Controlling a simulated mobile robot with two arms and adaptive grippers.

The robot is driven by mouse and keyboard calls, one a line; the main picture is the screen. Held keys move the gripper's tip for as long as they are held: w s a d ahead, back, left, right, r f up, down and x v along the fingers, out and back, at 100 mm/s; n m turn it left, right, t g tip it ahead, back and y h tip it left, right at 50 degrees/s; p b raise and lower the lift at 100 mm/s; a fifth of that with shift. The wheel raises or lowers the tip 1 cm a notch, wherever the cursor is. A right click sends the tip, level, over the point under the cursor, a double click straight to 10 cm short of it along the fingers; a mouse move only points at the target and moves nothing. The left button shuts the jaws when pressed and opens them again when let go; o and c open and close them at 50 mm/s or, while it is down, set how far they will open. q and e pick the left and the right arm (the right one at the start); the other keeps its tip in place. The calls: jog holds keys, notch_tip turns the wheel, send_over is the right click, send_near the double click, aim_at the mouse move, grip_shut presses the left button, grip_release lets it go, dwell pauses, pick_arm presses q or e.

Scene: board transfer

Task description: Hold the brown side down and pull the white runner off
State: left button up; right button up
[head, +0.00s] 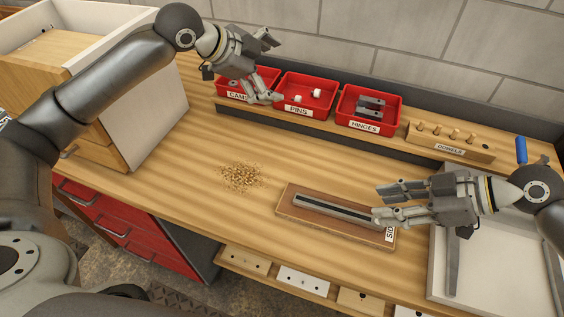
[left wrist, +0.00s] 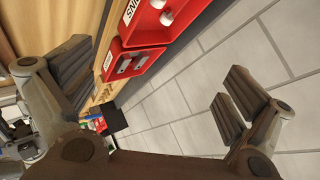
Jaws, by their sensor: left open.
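The brown side board (head: 290,208) lies flat on the bench, with part of a label (head: 390,236) at its right end. A long pale-grey runner with a dark channel (head: 330,209) lies along it. My right gripper (head: 377,204) is open above the right end of the board, its fingers pointing left. Its lower finger covers the runner's right end, and I cannot tell if they touch. My left gripper (head: 277,71) is open and empty at the back, in front of the cams bin. Its spread fingers also show in the left wrist view (left wrist: 150,85).
Red bins of cams (head: 236,97), pins (head: 303,112) and hinges (head: 366,127) stand at the back beside a dowel block (head: 448,150). Sawdust (head: 241,178) lies left of the board. A white tray (head: 490,293) is at right, an open wooden drawer unit (head: 150,110) at left.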

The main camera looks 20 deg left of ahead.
pick_arm(q)
jog(key=s+d+f+g, duration=0.4)
jog(key=s+d+f, duration=0.1)
jog(key=s, duration=0.2)
jog(key=m+g+y, duration=0.1)
jog(key=m+g, duration=0.1)
jog(key=g, duration=0.2)
send_near(299, 198)
jog(key=x, duration=1)
jog(key=shift+d+f, duration=0.1)
jog(key=shift+f, duration=0.05)
